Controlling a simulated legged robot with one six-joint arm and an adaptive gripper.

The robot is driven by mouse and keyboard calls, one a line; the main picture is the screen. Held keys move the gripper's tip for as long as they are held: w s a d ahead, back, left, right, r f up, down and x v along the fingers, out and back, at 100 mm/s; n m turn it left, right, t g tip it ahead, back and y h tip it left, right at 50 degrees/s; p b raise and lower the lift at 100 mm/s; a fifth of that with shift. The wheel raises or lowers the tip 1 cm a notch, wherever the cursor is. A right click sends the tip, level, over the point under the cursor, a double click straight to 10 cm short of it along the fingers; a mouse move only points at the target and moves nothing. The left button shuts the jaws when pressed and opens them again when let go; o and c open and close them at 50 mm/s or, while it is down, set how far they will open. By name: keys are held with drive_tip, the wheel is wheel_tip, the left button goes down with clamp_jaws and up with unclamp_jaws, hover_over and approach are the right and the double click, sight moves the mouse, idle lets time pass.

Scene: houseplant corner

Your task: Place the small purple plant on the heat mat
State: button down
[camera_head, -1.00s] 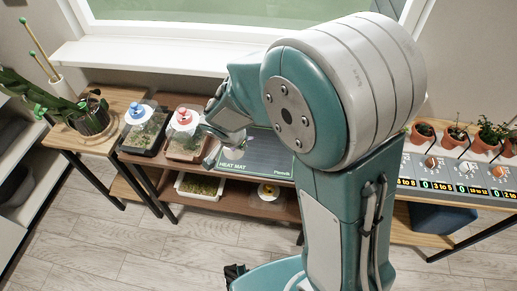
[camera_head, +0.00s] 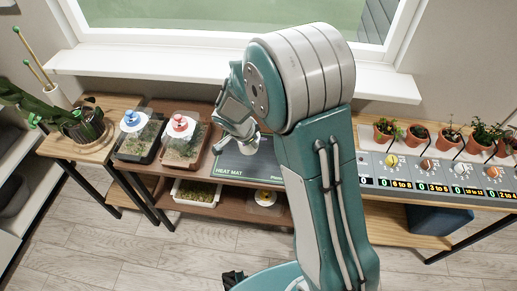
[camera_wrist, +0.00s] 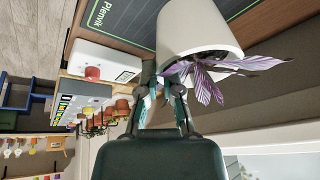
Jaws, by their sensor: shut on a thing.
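The small purple plant, in a white pot (camera_wrist: 190,28) with striped purple leaves (camera_wrist: 212,84), is large in the wrist view and appears tilted there. My gripper (camera_wrist: 160,84) is shut on the pot at its rim, just beside the leaves. The mat also shows behind the pot in the wrist view (camera_wrist: 128,22). Whether the pot touches the mat, I cannot tell.
Two lidded trays, with a blue knob (camera_head: 131,118) and a red knob (camera_head: 180,123), stand left of the mat. A control panel (camera_head: 430,175) and several terracotta pots (camera_head: 418,134) are to the right. A lower shelf holds a white tray (camera_head: 196,193).

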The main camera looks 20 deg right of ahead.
drive_tip(key=f, duration=0.1)
drive_tip(key=w+d+f, duration=0.2)
drive_tip(key=shift+w+f, duration=0.1)
drive_tip(key=shift+f, duration=0.25)
drive_tip(key=shift+a+x, duration=0.2)
drive_tip(key=shift+x, duration=0.7)
drive_tip(key=shift+a+x, duration=0.15)
drive_tip(key=shift+x, duration=0.75)
drive_tip(key=shift+f, duration=0.3)
drive_tip(key=c, duration=0.8)
unclamp_jaws()
drive_tip(key=shift+r, duration=0.1)
